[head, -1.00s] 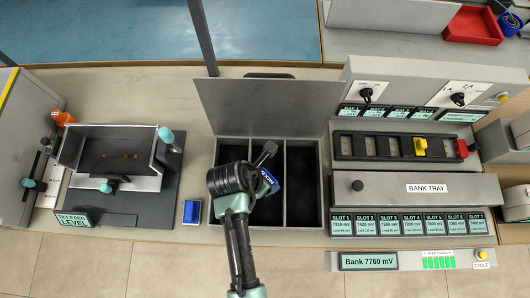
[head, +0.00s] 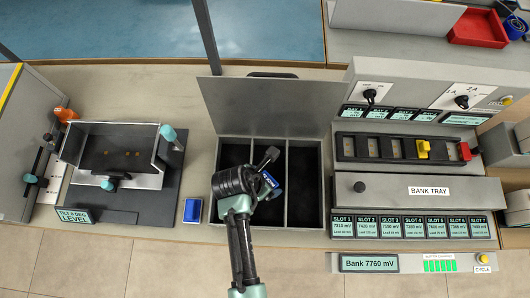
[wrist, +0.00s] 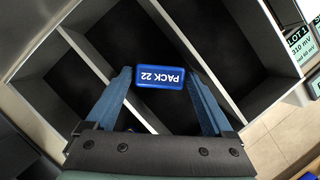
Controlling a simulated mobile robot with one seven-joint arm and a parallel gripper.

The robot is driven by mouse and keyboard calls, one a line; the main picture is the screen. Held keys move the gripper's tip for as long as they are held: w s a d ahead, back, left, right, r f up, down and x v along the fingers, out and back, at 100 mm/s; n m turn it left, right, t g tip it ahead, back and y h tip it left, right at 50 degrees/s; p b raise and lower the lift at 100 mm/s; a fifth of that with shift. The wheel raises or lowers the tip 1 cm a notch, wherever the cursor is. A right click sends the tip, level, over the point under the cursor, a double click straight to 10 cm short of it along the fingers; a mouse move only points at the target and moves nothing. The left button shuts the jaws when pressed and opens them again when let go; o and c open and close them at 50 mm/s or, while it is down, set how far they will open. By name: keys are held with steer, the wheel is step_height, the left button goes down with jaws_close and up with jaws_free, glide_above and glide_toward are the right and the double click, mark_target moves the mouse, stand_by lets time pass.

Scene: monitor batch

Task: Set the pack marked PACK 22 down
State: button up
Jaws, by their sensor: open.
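The blue pack marked PACK 22 (wrist: 160,77) is in the wrist view, its white label upside down there. It lies between the two blue fingertips of my gripper (wrist: 159,86), which are open with a narrow gap at each side. In the head view the pack (head: 269,186) shows as a small blue block in the middle compartment of the dark three-part bin (head: 303,140), beside my gripper (head: 266,174). My gripper and wrist hide part of that compartment. I cannot tell if the pack touches the compartment floor.
The bin's grey lid (head: 268,106) stands open behind it. Another blue block (head: 193,210) lies on the bench left of the bin. A tilting tray fixture (head: 120,150) stands further left. The bank panel (head: 415,190) with slot displays is close on the right.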

steer(key=v, duration=1.2)
steer(key=shift+r+p, duration=0.15)
steer(key=shift+p, duration=0.25)
